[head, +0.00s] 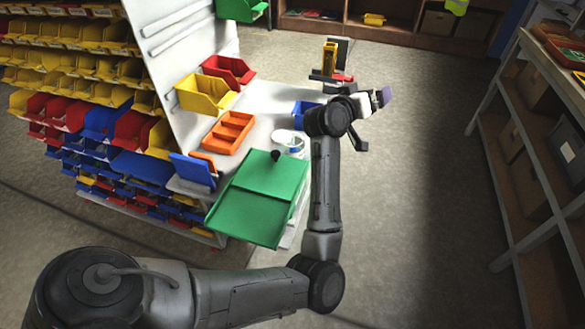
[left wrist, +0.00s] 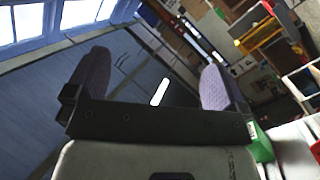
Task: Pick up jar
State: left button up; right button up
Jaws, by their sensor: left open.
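A clear, white-looking jar (head: 290,140) with a blue band stands on the light worktop, just left of my left forearm in the head view. It looks upright, and my arm is close to its right side. My left gripper (head: 372,118) is beyond and to the right of the jar, past the worktop's edge. In the left wrist view my left gripper (left wrist: 153,75) has its two purple-padded fingers wide apart, with nothing between them. The jar cannot be made out in the left wrist view. My right gripper is not in view.
A green tray (head: 248,215), an orange divided bin (head: 228,132), yellow (head: 205,95) and red (head: 229,70) bins and a blue bin (head: 305,112) crowd the worktop. A bin rack (head: 75,75) stands left, shelves (head: 545,150) right. The floor (head: 425,180) between is clear.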

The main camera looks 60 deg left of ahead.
pick_arm(q)
jog(key=w+a+f+n+y+b, duration=0.6)
jog(key=a+f+b, duration=0.1)
jog(key=f, duration=0.2)
jog(key=n+g+y+b, duration=0.45)
jog(key=n+g, duration=0.45)
jog(key=g, duration=1.5)
send_near(302, 153)
jog(key=shift+y, duration=0.35)
jog(key=x, duration=0.4)
jog(key=f+b+x, duration=0.1)
jog(key=x, duration=0.1)
jog(key=shift+a, duration=0.3)
jog(key=shift+s+a, duration=0.25)
jog(key=shift+a, duration=0.4)
jog(key=shift+s+a+b, duration=0.15)
jog(key=shift+a+b, duration=0.05)
jog(key=shift+b, duration=0.15)
jog(key=b+x, duration=0.2)
jog(key=x, duration=0.2)
jog(key=shift+s+a+r+b, duration=0.1)
jog(key=shift+s+a+b, duration=0.1)
jog(key=shift+a+b, duration=0.15)
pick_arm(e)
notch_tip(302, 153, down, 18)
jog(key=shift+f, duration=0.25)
